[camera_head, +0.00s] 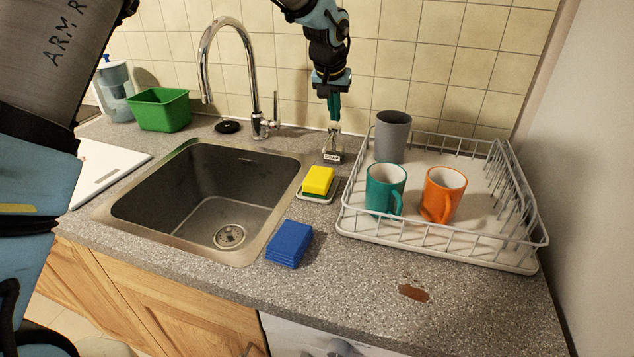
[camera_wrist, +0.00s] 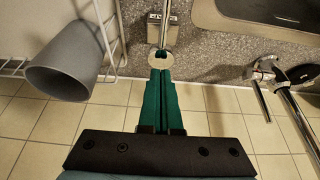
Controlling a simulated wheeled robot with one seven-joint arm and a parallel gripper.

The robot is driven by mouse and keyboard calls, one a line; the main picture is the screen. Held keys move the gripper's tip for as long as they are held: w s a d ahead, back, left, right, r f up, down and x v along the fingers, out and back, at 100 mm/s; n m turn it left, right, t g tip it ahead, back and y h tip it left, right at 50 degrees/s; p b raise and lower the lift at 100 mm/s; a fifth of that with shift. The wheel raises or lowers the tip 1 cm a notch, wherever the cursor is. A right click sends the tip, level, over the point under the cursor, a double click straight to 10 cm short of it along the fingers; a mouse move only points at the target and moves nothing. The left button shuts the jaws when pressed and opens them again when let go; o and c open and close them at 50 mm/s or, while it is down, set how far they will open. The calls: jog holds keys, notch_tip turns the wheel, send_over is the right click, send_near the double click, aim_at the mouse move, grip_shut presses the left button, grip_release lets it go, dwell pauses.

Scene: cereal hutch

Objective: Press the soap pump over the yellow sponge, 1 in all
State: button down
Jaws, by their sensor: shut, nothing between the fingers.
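The soap bottle (camera_head: 332,152) stands at the back of the counter, right of the sink, with a "SOAP" label. In the wrist view its pump head (camera_wrist: 163,60) is a pale round shape at my fingertips. My gripper (camera_head: 334,119) is shut and empty, pointing down directly above the pump; it also shows in the wrist view (camera_wrist: 160,74). I cannot tell whether the fingertips touch the pump. The yellow sponge (camera_head: 318,179) lies on a small white dish (camera_head: 318,199) in front of the bottle, with a green layer under it.
A white dish rack (camera_head: 440,245) holds a grey cup (camera_head: 392,136), a teal mug (camera_head: 385,188) and an orange mug (camera_head: 441,194), close right of the bottle. The faucet (camera_head: 257,90) rises on the left. A blue cloth stack (camera_head: 289,243) lies in front.

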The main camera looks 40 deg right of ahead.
aim_at(335, 127)
jog(key=shift+f, duration=0.2)
jog(key=shift+f+b, duration=1.2)
jog(key=shift+f, duration=0.35)
jog(key=shift+r, duration=0.2)
jog(key=shift+r+p, duration=1.05)
jog(key=shift+r, duration=0.45)
jog(key=shift+r, duration=0.15)
notch_tip(335, 127, up, 6)
jog(key=p, duration=0.3)
jog(key=shift+p, duration=0.35)
jog(key=shift+s, duration=0.15)
